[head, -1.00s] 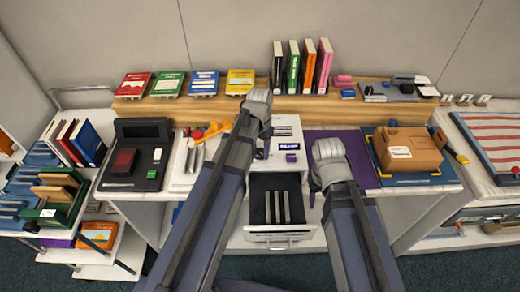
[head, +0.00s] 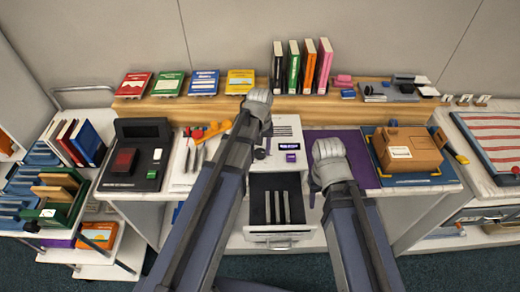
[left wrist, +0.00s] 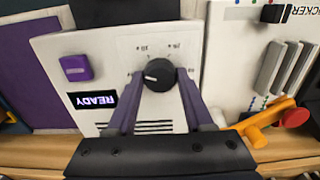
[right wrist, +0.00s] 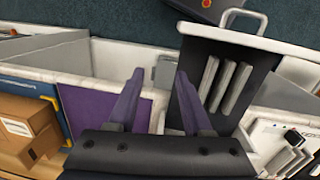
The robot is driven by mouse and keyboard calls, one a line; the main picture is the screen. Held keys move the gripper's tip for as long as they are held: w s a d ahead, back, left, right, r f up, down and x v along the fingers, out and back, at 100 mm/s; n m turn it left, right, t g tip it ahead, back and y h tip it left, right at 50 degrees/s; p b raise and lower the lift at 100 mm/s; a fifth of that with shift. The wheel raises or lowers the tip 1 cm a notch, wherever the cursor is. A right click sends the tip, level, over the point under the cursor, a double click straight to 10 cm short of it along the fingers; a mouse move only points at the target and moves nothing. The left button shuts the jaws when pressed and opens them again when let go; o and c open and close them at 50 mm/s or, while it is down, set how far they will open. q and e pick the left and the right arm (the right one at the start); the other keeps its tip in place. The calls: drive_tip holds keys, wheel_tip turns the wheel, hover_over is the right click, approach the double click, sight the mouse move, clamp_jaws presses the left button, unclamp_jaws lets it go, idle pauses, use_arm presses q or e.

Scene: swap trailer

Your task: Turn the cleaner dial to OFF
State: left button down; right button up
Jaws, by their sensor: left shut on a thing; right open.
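The cleaner is a white panel (left wrist: 60,45) with a purple button (left wrist: 76,68) and a small display (left wrist: 92,98) reading READY, upside down in the left wrist view. Its round black dial (left wrist: 158,74) has a white pointer mark facing left in that view. Small marks ring the dial; I cannot read an OFF label. My left gripper (left wrist: 161,82) is shut on the dial, one finger on each side. In the head view my left gripper (head: 260,103) hides the dial. My right gripper (head: 327,150) is open and empty, over the purple mat (head: 362,160).
An open drawer (head: 279,233) with several grey strips juts out below the cleaner. Orange-handled tools (head: 208,131) lie to its left. A cardboard box (head: 408,150) stands at the right. Books (head: 293,68) line the wooden shelf (head: 200,108) behind.

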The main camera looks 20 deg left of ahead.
sight(260, 152)
use_arm(q)
drive_tip(key=shift+n, duration=2.1)
drive_tip(key=shift+c, duration=1.4)
unclamp_jaws()
drive_tip(key=shift+r, duration=0.1)
wheel_tip(260, 152, up, 8)
drive_tip(key=p, duration=0.8)
drive_tip(key=shift+f, duration=0.25)
